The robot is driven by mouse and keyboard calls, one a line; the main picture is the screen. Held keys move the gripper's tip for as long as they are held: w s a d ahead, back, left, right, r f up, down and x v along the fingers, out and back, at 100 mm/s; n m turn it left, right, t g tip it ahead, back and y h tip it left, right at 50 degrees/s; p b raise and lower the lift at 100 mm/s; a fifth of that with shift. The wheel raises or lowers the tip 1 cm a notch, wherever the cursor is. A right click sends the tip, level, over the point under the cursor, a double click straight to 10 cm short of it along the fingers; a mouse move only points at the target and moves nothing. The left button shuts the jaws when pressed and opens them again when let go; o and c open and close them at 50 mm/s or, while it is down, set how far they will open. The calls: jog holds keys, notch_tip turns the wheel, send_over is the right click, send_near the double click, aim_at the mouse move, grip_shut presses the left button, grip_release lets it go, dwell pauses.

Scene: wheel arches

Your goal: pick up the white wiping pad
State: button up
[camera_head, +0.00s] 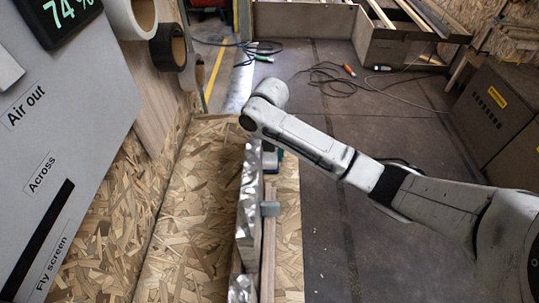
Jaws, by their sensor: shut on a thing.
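I cannot make out the white wiping pad in the head view. My arm reaches in from the right, and its wrist end bends down over the wooden ledge. My gripper (270,158) shows only as a small dark shape under the wrist, beside the crinkled silver strip. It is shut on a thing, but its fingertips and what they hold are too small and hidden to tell.
A crinkled silver strip (249,200) stands along the chipboard (195,215). A grey labelled panel (70,150) and tape rolls (168,46) are at left. Cables (335,80) lie on the dark floor.

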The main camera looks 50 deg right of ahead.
notch_tip(320, 180, up, 2)
jog(key=shift+w+r, duration=0.1)
jog(key=shift+r, duration=0.1)
jog(key=s+r+p, duration=0.1)
jog(key=s+r, duration=0.4)
jog(key=s, duration=0.2)
jog(key=s+a+r+p, duration=0.1)
jog(key=s+r, duration=0.3)
jog(key=s, duration=0.3)
jog(key=shift+a+r, duration=0.15)
jog(key=shift+r, duration=0.25)
